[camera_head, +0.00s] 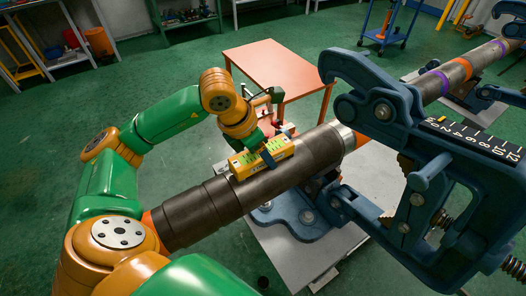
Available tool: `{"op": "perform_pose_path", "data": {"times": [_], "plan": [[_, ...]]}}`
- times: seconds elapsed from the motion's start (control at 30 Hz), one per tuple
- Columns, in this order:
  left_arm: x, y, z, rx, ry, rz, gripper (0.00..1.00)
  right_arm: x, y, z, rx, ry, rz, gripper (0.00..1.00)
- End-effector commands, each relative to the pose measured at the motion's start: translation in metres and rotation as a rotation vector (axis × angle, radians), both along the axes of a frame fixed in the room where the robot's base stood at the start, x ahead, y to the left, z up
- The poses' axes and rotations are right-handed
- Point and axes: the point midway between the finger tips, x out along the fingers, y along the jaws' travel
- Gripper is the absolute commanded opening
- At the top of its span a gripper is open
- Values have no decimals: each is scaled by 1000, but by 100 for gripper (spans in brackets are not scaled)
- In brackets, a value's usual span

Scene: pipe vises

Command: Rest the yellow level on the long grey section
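The yellow level (244,166) is a short bar with small dark marks, seen at the middle of the head view. It lies along the top of the long grey section (227,193), a dark pipe running from lower left to upper right. The level is lined up with the pipe and touches it or is very close; the contact line is hard to see. My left gripper (268,154) comes from behind and above, with a dark finger across the level's near side. It appears shut on the level; the far finger is hidden. My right gripper is not in view.
An orange table (272,68) stands behind. A blue trolley (385,38) and shelves (188,14) stand farther back. Green floor is open at left.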

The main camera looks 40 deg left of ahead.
Motion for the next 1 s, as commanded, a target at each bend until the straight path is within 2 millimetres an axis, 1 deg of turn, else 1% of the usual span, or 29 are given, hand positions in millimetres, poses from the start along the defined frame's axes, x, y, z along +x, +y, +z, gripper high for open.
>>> {"op": "perform_pose_path", "data": {"times": [0.77, 0.8, 0.87, 0.9, 1.0], "plan": [[0, 0, -8, 0, -1, 0, 0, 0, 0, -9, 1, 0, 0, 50], [0, 0, -8, 0, -1, 0, 68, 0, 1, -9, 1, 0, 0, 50], [0, 0, -8, 0, -1, 0, 84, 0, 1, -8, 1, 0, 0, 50], [0, 0, -8, 0, -1, 0, 95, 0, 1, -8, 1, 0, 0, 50], [0, 0, -8, 0, -1, 0, 95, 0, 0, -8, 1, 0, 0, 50]]}}
